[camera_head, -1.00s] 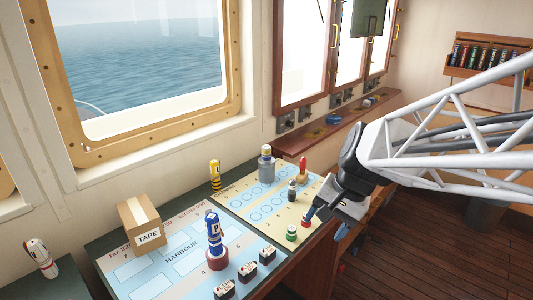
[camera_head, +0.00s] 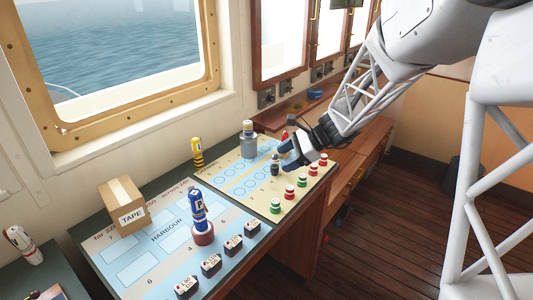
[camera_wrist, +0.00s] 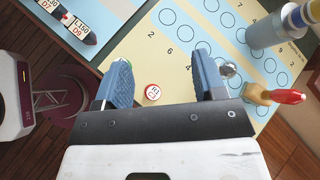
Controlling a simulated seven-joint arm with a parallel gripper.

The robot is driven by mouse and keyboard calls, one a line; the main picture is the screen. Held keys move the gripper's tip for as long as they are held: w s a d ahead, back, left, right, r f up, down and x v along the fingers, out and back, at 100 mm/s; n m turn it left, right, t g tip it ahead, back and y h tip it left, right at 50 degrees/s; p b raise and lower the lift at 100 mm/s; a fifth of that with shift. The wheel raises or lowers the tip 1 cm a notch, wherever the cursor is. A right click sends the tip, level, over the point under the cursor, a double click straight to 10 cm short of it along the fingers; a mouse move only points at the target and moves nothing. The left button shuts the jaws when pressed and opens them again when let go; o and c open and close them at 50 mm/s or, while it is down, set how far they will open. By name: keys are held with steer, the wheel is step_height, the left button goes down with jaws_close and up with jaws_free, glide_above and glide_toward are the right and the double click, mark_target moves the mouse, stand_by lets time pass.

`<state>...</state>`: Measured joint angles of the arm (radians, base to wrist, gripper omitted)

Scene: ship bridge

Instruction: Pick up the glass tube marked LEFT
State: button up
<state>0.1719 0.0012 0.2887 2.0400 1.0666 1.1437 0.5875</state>
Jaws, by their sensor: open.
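I cannot make out a glass tube marked LEFT in either view; no such lettering is readable. In the wrist view the two blue-grey jaws (camera_wrist: 162,82) are wide apart and empty. A small red-and-white round piece (camera_wrist: 153,92) shows between them, below on the board.
Several red and green pieces (camera_head: 289,192) line the right edge. Dark ship-shaped blocks (camera_head: 211,265) line the front.

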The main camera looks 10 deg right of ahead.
mark_target(277, 156)
steer(key=w+d+f+m+t, duration=0.1)
steer(key=w+f+m, duration=0.1)
steer(key=w, duration=0.1)
steer(key=w+d+f+m+y, duration=0.1)
steer(key=w+f, duration=0.1)
steer(key=w, duration=0.2)
steer(key=w+d+f+m+t+y, duration=0.1)
steer(key=w+f+m, duration=0.1)
steer(key=w, duration=0.2)
steer(key=shift+w+d+f+m+t, duration=0.2)
steer(key=shift+d+m+t, duration=0.05)
steer(key=shift+m+t, duration=0.05)
steer(key=shift+a, duration=0.1)
steer(key=shift+x, duration=1.2)
steer(key=shift+x, duration=2.6)
steer(key=c, duration=1)
